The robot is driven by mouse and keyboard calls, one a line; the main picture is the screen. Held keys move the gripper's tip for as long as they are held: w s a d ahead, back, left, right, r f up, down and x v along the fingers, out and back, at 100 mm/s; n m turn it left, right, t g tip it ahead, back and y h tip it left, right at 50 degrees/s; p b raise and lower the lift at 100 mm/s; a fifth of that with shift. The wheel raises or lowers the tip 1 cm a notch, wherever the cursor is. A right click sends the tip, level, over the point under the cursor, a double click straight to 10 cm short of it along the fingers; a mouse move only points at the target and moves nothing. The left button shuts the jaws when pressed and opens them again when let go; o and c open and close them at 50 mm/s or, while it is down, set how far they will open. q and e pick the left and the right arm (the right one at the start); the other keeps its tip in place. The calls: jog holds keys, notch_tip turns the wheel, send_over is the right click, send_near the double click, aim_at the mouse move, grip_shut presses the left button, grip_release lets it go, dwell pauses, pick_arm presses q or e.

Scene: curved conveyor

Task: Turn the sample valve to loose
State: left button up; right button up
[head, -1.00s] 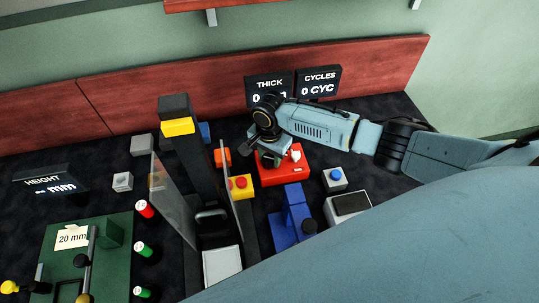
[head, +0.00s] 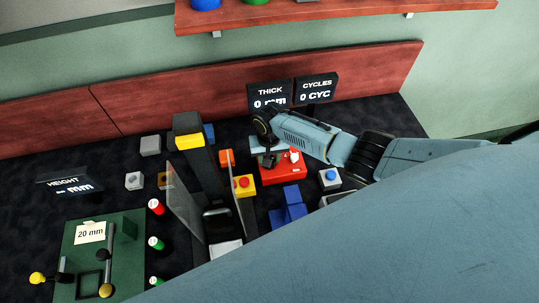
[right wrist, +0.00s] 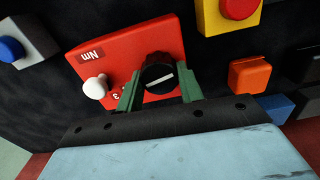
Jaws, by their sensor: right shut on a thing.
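A red box (head: 283,173) stands on the dark bench, right of the middle in the head view. My right gripper (right wrist: 160,90) is shut on the black knob, one green finger on each side. In the head view my right gripper (head: 268,158) reaches down onto the box from the right and hides the black knob. No label reading "sample valve" is visible. My left gripper is not in view.
Left of the red box stand a yellow box with a red button (head: 243,184), an orange block (head: 227,158) and a dark press-like column (head: 200,165) with clear panels. A blue fixture (head: 289,210) and a blue-button box (head: 329,179) are nearby. A green plate (head: 127,245) lies lower left.

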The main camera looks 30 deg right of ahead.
jog(key=n, duration=0.3)
jog(key=shift+a+n+p, duration=0.1)
jog(key=shift+n+p, duration=0.2)
jog(key=shift+n, duration=0.1)
jog(key=n, duration=0.3)
jog(key=shift+n, duration=0.3)
jog(key=n, duration=0.4)
jog(key=shift+a, duration=0.1)
jog(key=shift+n, duration=2)
jog(key=o, duration=1)
notch_tip(320, 180, up, 14)
jog(key=p, duration=0.3)
jog(key=shift+f, duration=0.25)
